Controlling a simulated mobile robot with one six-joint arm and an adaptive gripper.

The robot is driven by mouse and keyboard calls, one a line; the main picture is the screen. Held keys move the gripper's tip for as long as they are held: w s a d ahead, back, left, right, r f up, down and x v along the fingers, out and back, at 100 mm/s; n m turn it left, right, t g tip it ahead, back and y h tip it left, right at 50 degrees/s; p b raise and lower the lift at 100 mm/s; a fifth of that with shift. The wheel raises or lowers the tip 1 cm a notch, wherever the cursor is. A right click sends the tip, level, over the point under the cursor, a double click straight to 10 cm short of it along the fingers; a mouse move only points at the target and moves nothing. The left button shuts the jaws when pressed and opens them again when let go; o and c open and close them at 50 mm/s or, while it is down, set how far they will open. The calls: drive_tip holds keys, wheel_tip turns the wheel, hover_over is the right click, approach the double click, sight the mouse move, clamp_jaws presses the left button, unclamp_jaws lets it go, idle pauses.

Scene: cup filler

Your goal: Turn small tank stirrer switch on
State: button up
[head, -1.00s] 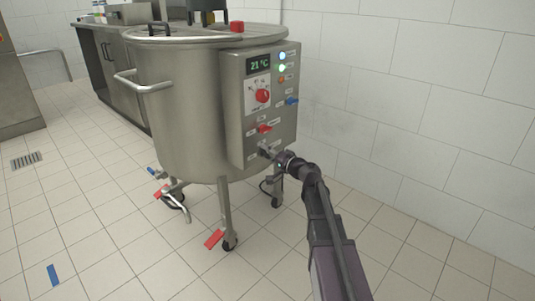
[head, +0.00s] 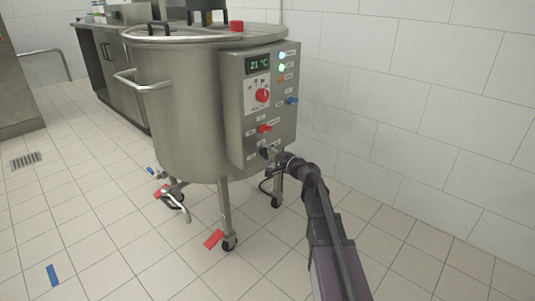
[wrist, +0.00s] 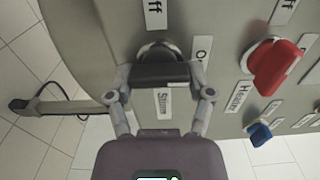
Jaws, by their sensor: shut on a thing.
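The small tank (head: 178,110) is a steel vessel on wheeled legs, with a grey control panel (head: 236,132) on its side. The stirrer switch has a round metal collar (wrist: 158,50) at the panel's lower end, beside a label reading about "Stirrer" (wrist: 163,102). An "Off" label (wrist: 156,13) lies above it and a partly hidden label starting with "O" (wrist: 201,50) to its right. My gripper (head: 271,153) is shut on the switch; its two fingers also show in the wrist view (wrist: 163,76).
A red heater switch (head: 264,128) sits just above my gripper, with a blue switch (head: 291,100) and red temperature dial (head: 262,95) higher. The display (head: 258,64) reads 21 °C. A white tiled wall (head: 400,110) stands at right; the floor ahead is open.

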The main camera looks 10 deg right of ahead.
drive_tip(key=o, duration=1.1)
drive_tip(key=v, duration=1.2)
